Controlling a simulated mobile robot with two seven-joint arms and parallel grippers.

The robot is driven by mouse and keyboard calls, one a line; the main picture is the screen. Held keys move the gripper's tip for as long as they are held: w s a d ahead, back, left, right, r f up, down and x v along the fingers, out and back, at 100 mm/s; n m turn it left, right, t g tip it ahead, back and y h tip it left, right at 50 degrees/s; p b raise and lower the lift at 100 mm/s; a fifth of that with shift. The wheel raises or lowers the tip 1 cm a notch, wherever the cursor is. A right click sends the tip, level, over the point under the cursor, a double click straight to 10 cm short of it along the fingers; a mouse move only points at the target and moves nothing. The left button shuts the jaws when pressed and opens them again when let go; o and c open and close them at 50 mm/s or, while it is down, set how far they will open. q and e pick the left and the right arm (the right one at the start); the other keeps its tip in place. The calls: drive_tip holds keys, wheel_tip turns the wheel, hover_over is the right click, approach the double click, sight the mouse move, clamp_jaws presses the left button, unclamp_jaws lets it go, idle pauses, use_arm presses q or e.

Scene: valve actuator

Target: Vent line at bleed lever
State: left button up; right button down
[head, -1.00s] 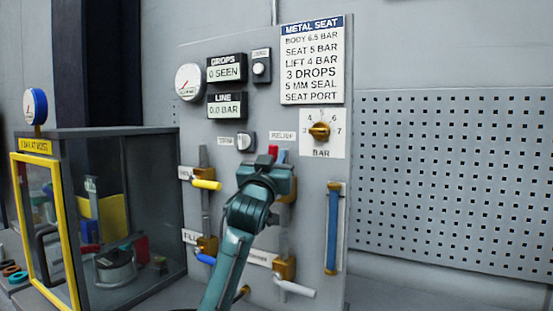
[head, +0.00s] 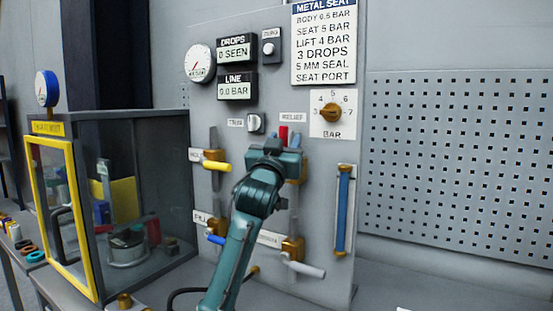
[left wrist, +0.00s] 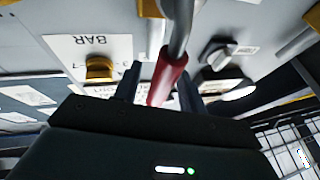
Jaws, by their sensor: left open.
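My left gripper (head: 288,140) is in front of the upright grey panel (head: 215,110), just below the RELIEF label. It is open, and its dark fingers (left wrist: 157,85) stand on either side of a red handle (left wrist: 167,78) on a metal rod. The red handle also shows above the gripper in the head view (head: 283,132). Other levers have a yellow handle (head: 217,166), a blue handle (head: 216,239) and a pale grey handle (head: 304,269). I cannot read which lever is labelled bleed. The LINE display (head: 237,87) reads 0.0 BAR and the DROPS display (head: 236,50) 0 SEEN. My right gripper is not in view.
A brass BAR knob (head: 330,113) sits right of my gripper, above a blue vertical tube (head: 343,210). A clear-walled case with a yellow-framed door (head: 38,215) stands left of the panel. A perforated board (head: 460,170) is at the right.

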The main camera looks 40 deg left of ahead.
use_arm(q)
drive_tip(key=b+v, duration=0.3)
drive_tip(key=v, duration=0.9)
